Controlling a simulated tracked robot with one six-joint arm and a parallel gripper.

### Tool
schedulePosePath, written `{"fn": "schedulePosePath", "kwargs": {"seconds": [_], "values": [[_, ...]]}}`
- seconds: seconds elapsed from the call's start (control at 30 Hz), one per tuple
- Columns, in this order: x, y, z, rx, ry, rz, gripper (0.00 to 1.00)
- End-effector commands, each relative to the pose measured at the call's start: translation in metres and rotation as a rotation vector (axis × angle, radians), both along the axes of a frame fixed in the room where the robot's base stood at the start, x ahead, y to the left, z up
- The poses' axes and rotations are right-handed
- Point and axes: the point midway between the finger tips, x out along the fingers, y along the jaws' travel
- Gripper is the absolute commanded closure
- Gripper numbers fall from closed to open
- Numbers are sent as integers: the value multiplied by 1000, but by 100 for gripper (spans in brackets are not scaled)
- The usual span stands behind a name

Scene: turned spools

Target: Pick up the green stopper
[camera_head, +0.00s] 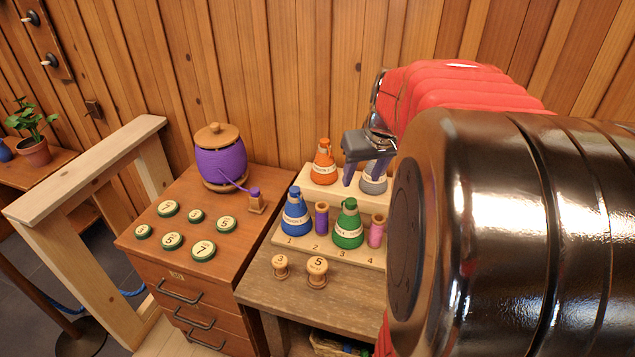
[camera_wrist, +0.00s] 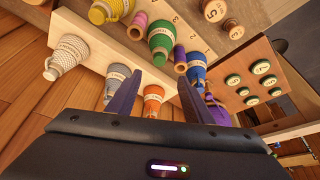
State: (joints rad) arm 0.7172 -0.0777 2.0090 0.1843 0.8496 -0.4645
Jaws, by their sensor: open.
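The green stopper (camera_head: 348,226) is a cone with a pale label band. It stands upright at number 3 on the front step of the wooden stand. It also shows in the wrist view (camera_wrist: 160,42), beyond the fingertips and fully visible. My gripper (camera_head: 364,174) is open, with nothing between its dark purple fingers. In the head view it hangs over the back step, by the orange and grey cones, above and behind the green stopper. In the wrist view the two fingers of my gripper (camera_wrist: 156,88) point toward the front row, apart from the stopper.
A blue cone (camera_head: 296,212) and a purple spool (camera_head: 321,218) stand left of the stopper, a pink spool (camera_head: 377,231) right. Behind are an orange cone (camera_head: 324,163) and a grey cone (camera_head: 373,184). Two wooden spools, one numbered 5 (camera_head: 317,270), stand in front. My arm hides the right side.

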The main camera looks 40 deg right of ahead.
Motion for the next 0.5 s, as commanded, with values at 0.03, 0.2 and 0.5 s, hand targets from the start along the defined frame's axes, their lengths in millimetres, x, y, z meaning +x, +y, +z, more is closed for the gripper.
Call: {"fn": "schedulePosePath", "kwargs": {"seconds": [0.03,0.2,0.5], "values": [[2,-1,-7,2,3,0,54],[11,-4,-32,3,3,1,54],[25,-9,-66,2,0,-1,54]]}}
